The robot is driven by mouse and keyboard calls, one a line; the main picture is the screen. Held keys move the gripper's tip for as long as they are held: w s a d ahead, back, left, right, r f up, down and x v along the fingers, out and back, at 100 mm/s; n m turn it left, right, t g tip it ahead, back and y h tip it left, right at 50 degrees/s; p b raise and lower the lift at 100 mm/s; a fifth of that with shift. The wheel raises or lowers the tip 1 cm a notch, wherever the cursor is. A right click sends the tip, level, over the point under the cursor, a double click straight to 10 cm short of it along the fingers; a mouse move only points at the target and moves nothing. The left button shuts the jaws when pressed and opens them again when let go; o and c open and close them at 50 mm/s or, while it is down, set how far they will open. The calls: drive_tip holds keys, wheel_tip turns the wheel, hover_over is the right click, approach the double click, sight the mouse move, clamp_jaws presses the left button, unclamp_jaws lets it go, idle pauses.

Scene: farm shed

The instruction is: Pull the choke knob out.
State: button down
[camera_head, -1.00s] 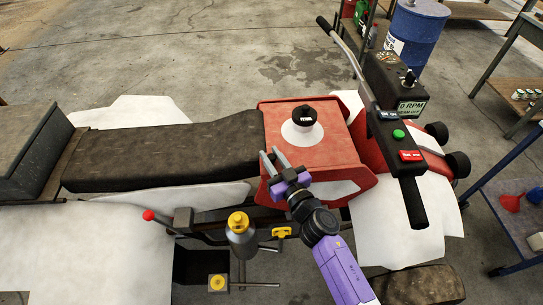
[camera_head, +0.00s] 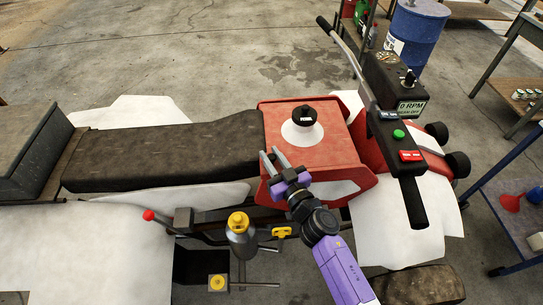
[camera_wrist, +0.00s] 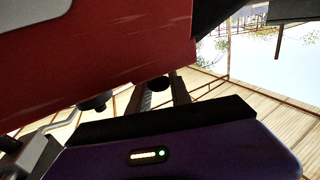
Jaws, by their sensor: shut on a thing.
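My gripper (camera_head: 274,162) is at the near left side of the red tank (camera_head: 330,128), with its two grey fingers beside the tank's wall. A small dark round knob (camera_wrist: 157,83) shows under the red body in the wrist view, by the tips of my fingers (camera_wrist: 164,90); I take it for the choke knob. My fingers are shut on it, with a narrow gap between them. The head view does not show the knob at the fingers. How far out it stands cannot be told.
A second dark knob (camera_wrist: 93,102) sits to the left in the wrist view, near a bent metal rod (camera_wrist: 62,122). The black handlebar grip (camera_head: 414,204) is right.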

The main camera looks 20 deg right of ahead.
wheel_tip(320, 180, up, 3)
drive_tip(key=p, duration=0.3)
drive_tip(key=shift+f, duration=0.15)
drive_tip(key=c, duration=1.2)
unclamp_jaws()
drive_tip(key=shift+c, duration=0.2)
drive_tip(key=shift+s, duration=0.2)
drive_tip(key=s, duration=0.7)
drive_tip(key=shift+s+d, duration=0.2)
drive_tip(key=shift+d, duration=0.15)
